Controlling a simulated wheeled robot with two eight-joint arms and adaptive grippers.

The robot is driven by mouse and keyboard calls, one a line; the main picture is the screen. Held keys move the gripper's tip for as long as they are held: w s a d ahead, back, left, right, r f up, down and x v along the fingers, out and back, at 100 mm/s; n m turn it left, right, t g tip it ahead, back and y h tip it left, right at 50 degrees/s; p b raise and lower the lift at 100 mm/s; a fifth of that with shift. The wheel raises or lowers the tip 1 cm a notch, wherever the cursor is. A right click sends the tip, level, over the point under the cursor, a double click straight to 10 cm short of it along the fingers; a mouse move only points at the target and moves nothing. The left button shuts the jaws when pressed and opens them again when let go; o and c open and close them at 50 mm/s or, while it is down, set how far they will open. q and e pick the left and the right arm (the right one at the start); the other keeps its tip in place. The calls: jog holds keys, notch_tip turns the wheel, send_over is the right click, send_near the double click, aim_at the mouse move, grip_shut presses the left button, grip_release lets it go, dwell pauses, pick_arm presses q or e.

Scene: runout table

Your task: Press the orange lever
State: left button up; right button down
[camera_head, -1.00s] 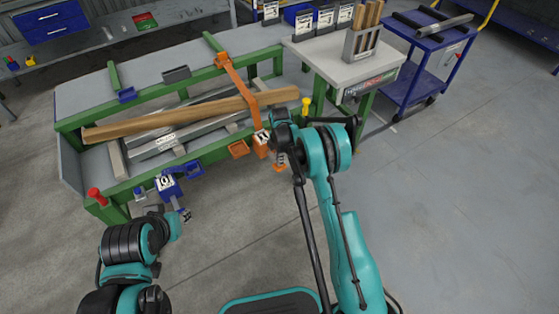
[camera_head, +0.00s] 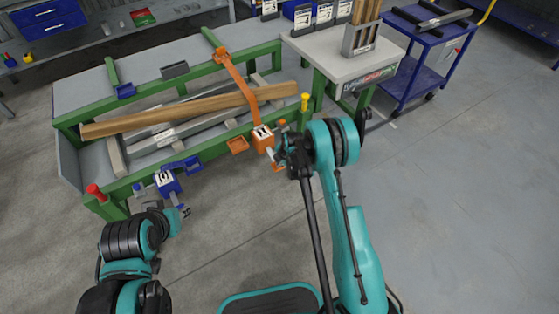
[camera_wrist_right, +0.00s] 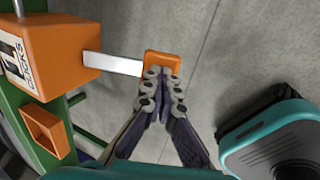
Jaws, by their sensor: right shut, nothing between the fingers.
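The orange lever is a pale flat bar with an orange end cap (camera_wrist_right: 162,60), sticking out of an orange box (camera_wrist_right: 50,55) in the right wrist view. The box (camera_head: 263,138) hangs on the table's front side in the head view. My right gripper (camera_wrist_right: 161,76) is shut and empty, its fingertips at the orange cap and overlapping its lower edge; I cannot tell whether they press on it. In the head view the right gripper (camera_head: 283,157) hides part of the lever. My left arm is at the lower left, its fingers not clear.
The green-framed table (camera_head: 90,200) carries a wooden beam (camera_head: 190,108) and metal bars. An orange strap (camera_head: 240,80) crosses them. A blue box (camera_head: 168,182) and a red knob (camera_head: 95,192) are on its front left. Open floor (camera_head: 460,210) lies to the right.

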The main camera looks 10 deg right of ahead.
jog(key=shift+w+a+f, duration=0.1)
jog(key=shift+f, duration=0.95)
